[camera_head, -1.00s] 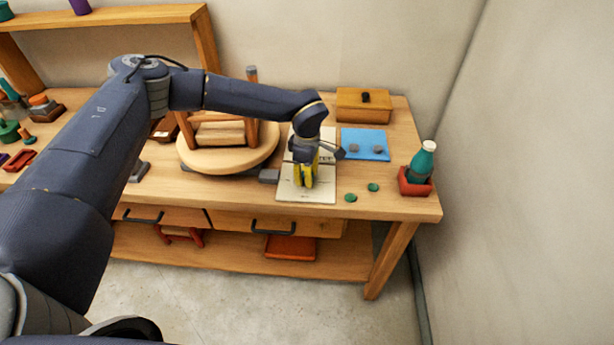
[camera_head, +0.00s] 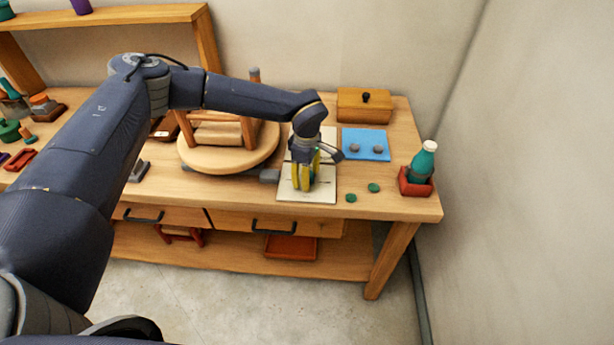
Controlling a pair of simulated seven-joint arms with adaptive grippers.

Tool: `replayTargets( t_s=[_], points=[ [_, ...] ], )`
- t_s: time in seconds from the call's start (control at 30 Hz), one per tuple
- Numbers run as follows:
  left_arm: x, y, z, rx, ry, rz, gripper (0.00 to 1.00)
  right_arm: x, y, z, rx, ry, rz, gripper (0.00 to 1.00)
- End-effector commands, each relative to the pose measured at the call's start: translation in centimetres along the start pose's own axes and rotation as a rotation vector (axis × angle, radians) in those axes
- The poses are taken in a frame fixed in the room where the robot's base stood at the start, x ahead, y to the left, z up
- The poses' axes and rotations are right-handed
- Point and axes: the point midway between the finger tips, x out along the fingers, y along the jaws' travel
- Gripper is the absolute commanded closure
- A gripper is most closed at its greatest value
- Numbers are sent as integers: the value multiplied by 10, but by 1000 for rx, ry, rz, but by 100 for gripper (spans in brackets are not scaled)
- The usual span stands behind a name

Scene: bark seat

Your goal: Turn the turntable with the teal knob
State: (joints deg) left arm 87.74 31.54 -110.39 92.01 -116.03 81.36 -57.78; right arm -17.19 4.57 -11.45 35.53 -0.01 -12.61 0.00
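The round wooden turntable (camera_head: 205,161) stands on the workbench, left of my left gripper, with a dark base under it. A wooden stool (camera_head: 220,133) with several legs rests on it, partly hidden by my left arm. A grey block (camera_head: 269,176) sits at the right edge of the base. My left gripper (camera_head: 306,180) points down over a pale sheet right of this block, its yellow fingers low over the sheet. A small green-teal patch (camera_head: 316,163) shows at the fingers; I cannot tell whether it is the knob or whether the fingers hold it. My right gripper is out of view.
A blue mat (camera_head: 365,145) with two grey pieces, a wooden box (camera_head: 363,106) and two green discs (camera_head: 373,188) lie to the right. A teal bottle (camera_head: 423,163) stands in a red holder (camera_head: 415,187) near the right edge. A wall rises beyond.

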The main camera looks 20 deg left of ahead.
Motion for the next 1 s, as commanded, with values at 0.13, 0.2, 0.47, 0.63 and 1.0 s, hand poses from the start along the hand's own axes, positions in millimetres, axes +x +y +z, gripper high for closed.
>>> replayTargets(
  t_s=[0.13,0.2,0.47,0.63,1.0],
  points=[
    [-1,1,1,1,-1,2,44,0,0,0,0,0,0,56],
    [-1,1,1,1,-1,2,44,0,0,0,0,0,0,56],
    [-8,2,1,1,-2,4,44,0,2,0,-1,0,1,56],
    [-32,2,1,2,-2,7,44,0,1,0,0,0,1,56],
    [-93,1,0,1,-2,5,44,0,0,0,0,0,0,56]
  ],
)
